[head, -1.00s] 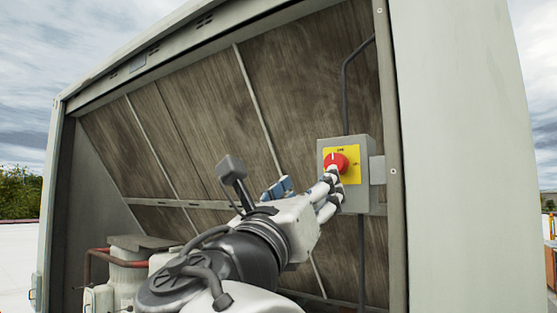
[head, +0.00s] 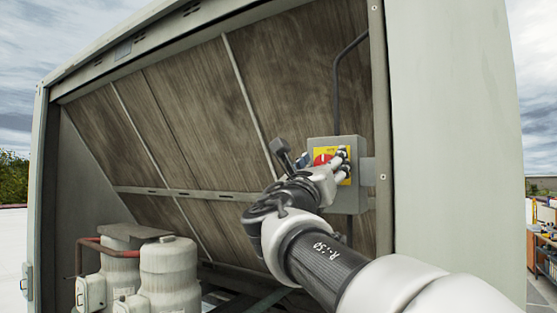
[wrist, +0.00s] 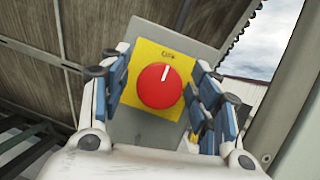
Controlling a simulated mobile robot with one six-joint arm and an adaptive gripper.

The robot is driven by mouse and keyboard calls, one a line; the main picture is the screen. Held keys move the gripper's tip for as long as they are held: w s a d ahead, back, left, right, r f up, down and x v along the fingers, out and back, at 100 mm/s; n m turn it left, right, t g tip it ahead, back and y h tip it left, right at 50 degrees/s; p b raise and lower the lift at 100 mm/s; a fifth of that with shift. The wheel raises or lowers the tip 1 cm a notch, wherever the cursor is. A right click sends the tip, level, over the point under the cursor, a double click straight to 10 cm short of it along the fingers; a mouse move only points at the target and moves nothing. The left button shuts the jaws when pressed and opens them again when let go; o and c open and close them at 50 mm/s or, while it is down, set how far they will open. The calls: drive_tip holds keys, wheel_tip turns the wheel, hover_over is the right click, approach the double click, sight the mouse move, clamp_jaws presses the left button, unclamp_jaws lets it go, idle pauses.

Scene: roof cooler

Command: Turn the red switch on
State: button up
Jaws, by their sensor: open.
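The red switch (head: 322,158) is a round knob on a yellow plate (wrist: 178,50), fixed to a grey box (head: 350,203). In the wrist view, the red knob (wrist: 158,92) shows whole between the fingers, its white mark pointing up and slightly right, roughly toward a label at the plate's top. My gripper (head: 343,163) is in front of the box and hides the plate's right part in the head view. In the wrist view my gripper (wrist: 161,70) is open, with fingers on both sides of the knob. I cannot tell whether they touch it.
The box hangs inside a slanted housing with brown finned panels (head: 195,110). A pale upright wall (head: 450,120) stands close to the right of the box. Pale cylindrical tanks (head: 168,270) and red pipes (head: 105,248) are at lower left. A dark conduit (head: 337,85) rises above the box.

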drive_tip(key=c, duration=1)
